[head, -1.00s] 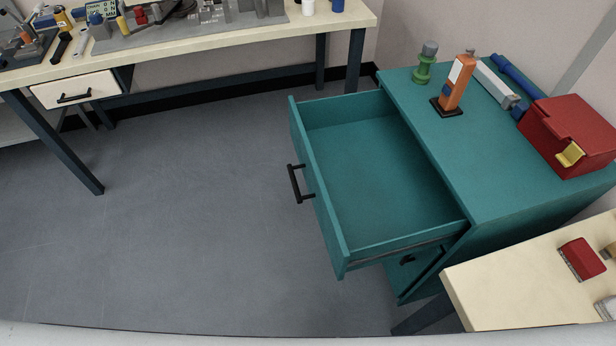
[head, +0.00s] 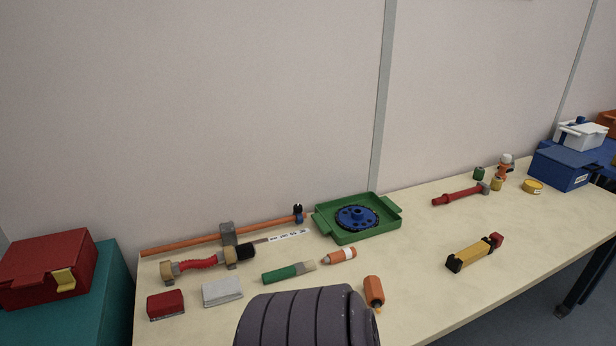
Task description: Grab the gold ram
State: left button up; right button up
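A gold-yellow block with black ends and a red tip (head: 474,253), which looks like the gold ram, lies on the right-hand half of the pale table (head: 420,280) in the head view. It lies slanted, its red end pointing to the back right, with clear table around it. Neither of my grippers shows in this view, so I cannot see whether they are open or shut.
A green tray with a blue disc (head: 357,217) and a red-handled hammer (head: 460,194) lie behind the block. An orange bottle (head: 373,291) lies to its left. A blue box (head: 560,168) stands far right. A dark ribbed shape, perhaps my arm, hides the front table edge.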

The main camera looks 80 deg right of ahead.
aim_at(456, 263)
jog(key=z, duration=3.9)
